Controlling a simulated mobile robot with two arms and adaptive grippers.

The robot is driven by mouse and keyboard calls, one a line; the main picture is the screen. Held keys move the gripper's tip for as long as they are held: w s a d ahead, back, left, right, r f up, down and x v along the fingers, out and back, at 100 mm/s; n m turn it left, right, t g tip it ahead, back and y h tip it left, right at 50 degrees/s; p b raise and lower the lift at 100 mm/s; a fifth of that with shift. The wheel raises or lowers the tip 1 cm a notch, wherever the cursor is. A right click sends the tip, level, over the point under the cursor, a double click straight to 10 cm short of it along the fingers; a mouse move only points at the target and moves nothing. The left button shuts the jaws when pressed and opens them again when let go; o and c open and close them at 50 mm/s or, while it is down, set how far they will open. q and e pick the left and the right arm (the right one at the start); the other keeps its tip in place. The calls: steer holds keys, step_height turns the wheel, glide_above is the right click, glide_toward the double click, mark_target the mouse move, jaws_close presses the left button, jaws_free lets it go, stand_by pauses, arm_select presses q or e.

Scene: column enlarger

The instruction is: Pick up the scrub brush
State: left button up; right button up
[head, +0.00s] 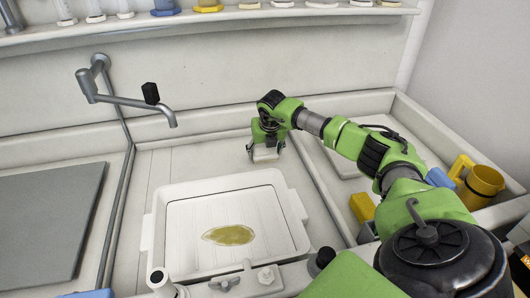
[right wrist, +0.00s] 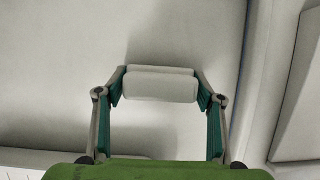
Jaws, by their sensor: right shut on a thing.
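My right gripper (head: 265,150) comes in from the right and is above the sink floor, just behind the white tray. It is shut on a pale block-shaped thing, which I take for the scrub brush (head: 266,154). In the right wrist view the scrub brush (right wrist: 160,84) sits between the two fingertips of my right gripper (right wrist: 160,88), with a finger pad against each end. It looks like a smooth off-white bar with rounded edges; no bristles show. I cannot tell if it touches the surface below. My left gripper is not in view.
A white tray (head: 160,220) with a yellowish puddle (head: 229,235) stands in front. A faucet (head: 125,100) reaches in from the left. A grey board (head: 45,225) lies at left. A yellow mug (head: 481,187) and a yellow block (head: 362,207) are at right. Bottles line the shelf (head: 150,22).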

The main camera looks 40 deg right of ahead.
steer(key=shift+r+p, duration=0.45)
steer(key=shift+r, duration=0.25)
steer(key=s+a+r+p, duration=0.2)
steer(key=s+r+p, duration=0.1)
steer(key=s+a+r+p, duration=0.3)
steer(key=r, duration=0.1)
steer(key=s+a+r+p, duration=0.3)
steer(key=r, duration=0.1)
steer(key=shift+s+a, duration=0.2)
steer(key=shift+a, duration=0.05)
steer(key=shift+s+a+r, duration=0.3)
steer(key=shift+s+a, duration=0.15)
steer(key=shift+s, duration=0.05)
steer(key=shift+o, duration=0.8)
